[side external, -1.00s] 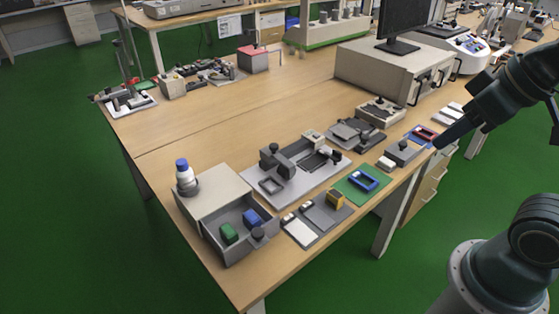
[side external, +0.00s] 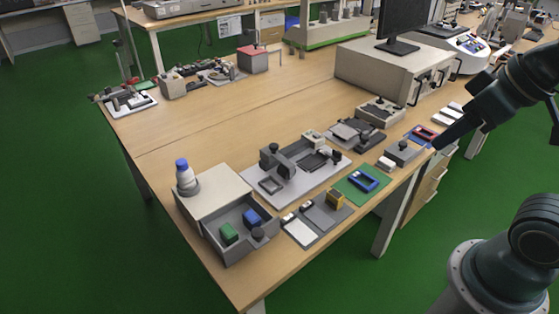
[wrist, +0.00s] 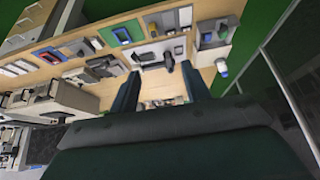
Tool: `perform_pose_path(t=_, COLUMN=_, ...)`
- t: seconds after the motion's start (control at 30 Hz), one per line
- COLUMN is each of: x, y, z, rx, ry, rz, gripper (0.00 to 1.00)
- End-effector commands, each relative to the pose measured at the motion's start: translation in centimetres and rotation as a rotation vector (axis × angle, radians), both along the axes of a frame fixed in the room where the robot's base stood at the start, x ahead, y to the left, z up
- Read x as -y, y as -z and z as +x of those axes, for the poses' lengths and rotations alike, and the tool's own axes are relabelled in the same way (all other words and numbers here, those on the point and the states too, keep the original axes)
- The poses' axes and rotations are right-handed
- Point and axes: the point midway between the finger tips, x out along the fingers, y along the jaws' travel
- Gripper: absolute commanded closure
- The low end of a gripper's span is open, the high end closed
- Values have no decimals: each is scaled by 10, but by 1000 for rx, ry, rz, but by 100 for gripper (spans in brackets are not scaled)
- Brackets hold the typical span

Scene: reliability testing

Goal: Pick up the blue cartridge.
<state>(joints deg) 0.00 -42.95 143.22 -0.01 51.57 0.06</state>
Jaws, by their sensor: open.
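The blue cartridge (side external: 251,217) is a small block in the open grey drawer (side external: 226,259) at the table's near left corner. A green block (side external: 229,233) lies in the drawer to its left. In the wrist view the blue cartridge (wrist: 207,38) is a small dark blue patch at the upper right. My gripper (side external: 437,145) is above the table's right edge, far to the right of the drawer. In the wrist view its two dark fingers (wrist: 161,88) are wide apart with nothing between them.
A white bottle with a blue cap (side external: 184,176) stands on the drawer's housing. Between the drawer and my gripper are a yellow block (side external: 335,198), a blue frame on a green mat (side external: 364,179) and a grey fixture (side external: 290,175). The table's middle is clear.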

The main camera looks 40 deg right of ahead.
Motion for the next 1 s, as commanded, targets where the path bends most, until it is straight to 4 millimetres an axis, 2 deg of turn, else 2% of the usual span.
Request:
perform_pose_path(t=0.17, x=-2, y=-2, z=6, rx=-8, ry=19, rz=17, gripper=53)
perform_pose_path(t=0.37, x=-9, y=-6, z=28, rx=-38, ry=92, rz=79, gripper=53)
perform_pose_path(t=0.7, x=-30, y=-5, z=91, rx=-127, ry=309, rz=245, gripper=53)
perform_pose_path(t=1.0, x=-50, y=12, z=149, rx=-223, ry=522, rz=382, gripper=53)
